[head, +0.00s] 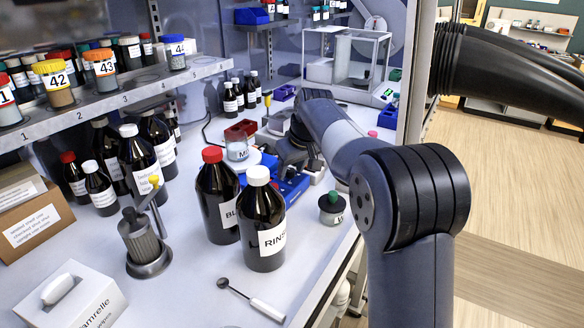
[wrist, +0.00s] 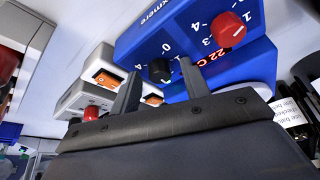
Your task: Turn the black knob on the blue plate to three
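In the wrist view a blue plate (wrist: 150,38) carries a black knob (wrist: 158,70) with white scale figures beside it; a 0 and a 4 are readable. I cannot read where the knob points. My gripper (wrist: 159,74) is open, one finger on each side of the black knob. I cannot tell whether the fingers touch it. In the head view my gripper (head: 291,152) is low over the blue device (head: 291,187), and my arm hides the black knob there.
A red knob (wrist: 229,28) sits on the blue body to the right of the black one, near a red display. A white unit with orange-lit switches (wrist: 107,78) is at left. In the head view, dark bottles labelled RINSE (head: 264,222) and another (head: 217,195) stand close in front.

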